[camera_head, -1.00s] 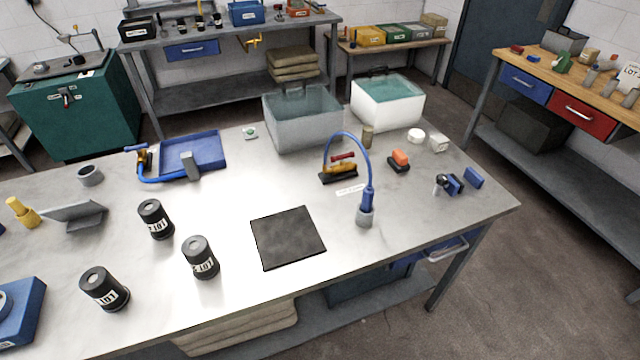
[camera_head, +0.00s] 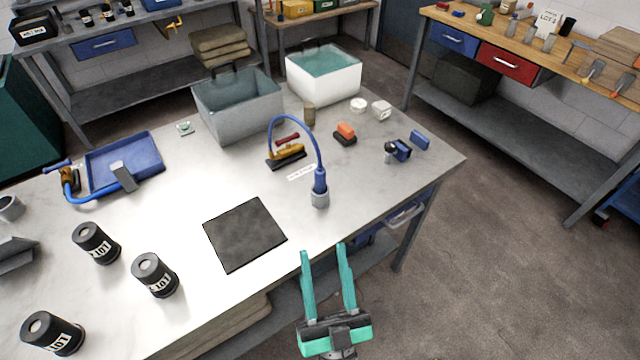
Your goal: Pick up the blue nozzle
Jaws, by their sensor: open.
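The blue nozzle (camera_head: 320,182) stands upright in a small grey holder (camera_head: 320,198) on the metal table. A curved blue hose (camera_head: 284,119) runs from its top over to a brass valve with a red handle (camera_head: 287,150) on a dark base. My gripper (camera_head: 325,250) is teal, with two long fingers pointing up in the picture. It is open and empty, in front of the table's near edge, below the nozzle in the picture and apart from it.
A black mat (camera_head: 245,234) lies left of the holder. Grey (camera_head: 239,107) and white (camera_head: 323,75) water tubs stand behind. Several black canisters (camera_head: 154,274) and a blue tray with another blue hose (camera_head: 122,163) are at left. Small blocks lie at right.

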